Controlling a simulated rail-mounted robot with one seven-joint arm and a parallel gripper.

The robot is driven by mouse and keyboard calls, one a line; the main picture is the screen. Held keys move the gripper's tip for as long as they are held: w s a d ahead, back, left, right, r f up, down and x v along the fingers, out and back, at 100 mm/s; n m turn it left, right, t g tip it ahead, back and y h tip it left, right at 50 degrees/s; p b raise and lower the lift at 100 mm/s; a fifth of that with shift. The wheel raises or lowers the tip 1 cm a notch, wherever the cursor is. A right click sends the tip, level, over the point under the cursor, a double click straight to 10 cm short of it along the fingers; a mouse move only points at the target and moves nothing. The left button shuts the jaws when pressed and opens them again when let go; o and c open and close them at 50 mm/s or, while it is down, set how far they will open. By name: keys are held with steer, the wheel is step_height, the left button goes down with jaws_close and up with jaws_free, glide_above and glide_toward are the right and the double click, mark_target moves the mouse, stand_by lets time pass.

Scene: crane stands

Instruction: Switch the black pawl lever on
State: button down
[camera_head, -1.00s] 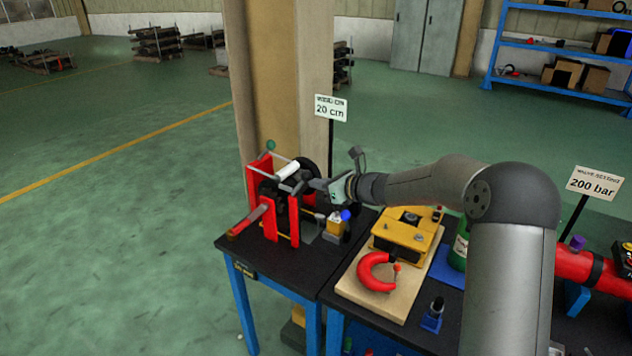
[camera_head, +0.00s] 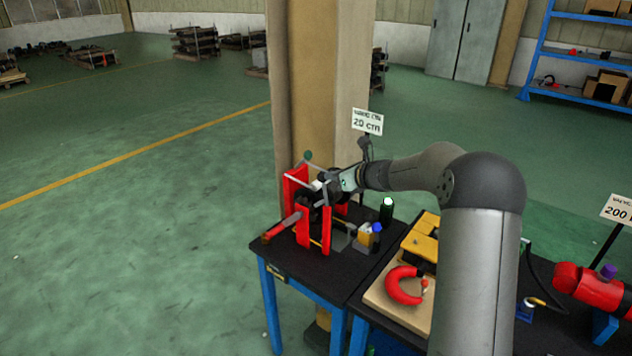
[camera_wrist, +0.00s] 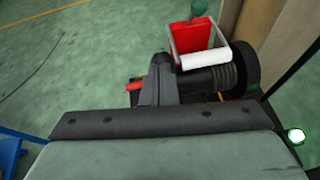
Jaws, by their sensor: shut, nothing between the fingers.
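The red-framed winch (camera_head: 326,232) stands on the small black-topped table. In the wrist view its red plate (camera_wrist: 186,38), white roller (camera_wrist: 205,58) and drum (camera_wrist: 226,77) show ahead of my gripper. My gripper (camera_head: 324,188) is at the top of the winch, over the space between its red uprights. The wrist view shows the dark fingers (camera_wrist: 159,75) shut together, with nothing between them, just left of the drum. I cannot pick out the black pawl lever among the dark parts there, and cannot tell whether the fingers touch it.
A green knob (camera_head: 308,155) rises behind the winch, and a sign (camera_head: 367,121) stands beyond it. A small bottle with a blue cap (camera_head: 377,228) is close on the right. A red horseshoe-shaped piece (camera_head: 401,288) lies on the adjoining table.

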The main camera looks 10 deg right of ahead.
steer(key=shift+w+a+r, duration=0.2)
steer(key=shift+w+a, duration=0.15)
steer(key=shift+w, duration=0.1)
steer(key=shift+a+r, duration=0.1)
steer(key=shift+a, duration=0.05)
stand_by(0.3)
steer(key=shift+s, duration=0.15)
steer(key=s+d+r+b, duration=0.1)
steer(key=s+d+r, duration=0.4)
steer(key=s+r, duration=0.2)
step_height(320, 180, up, 2)
steer(key=shift+d+r+b, duration=0.2)
steer(key=shift+b, duration=0.15)
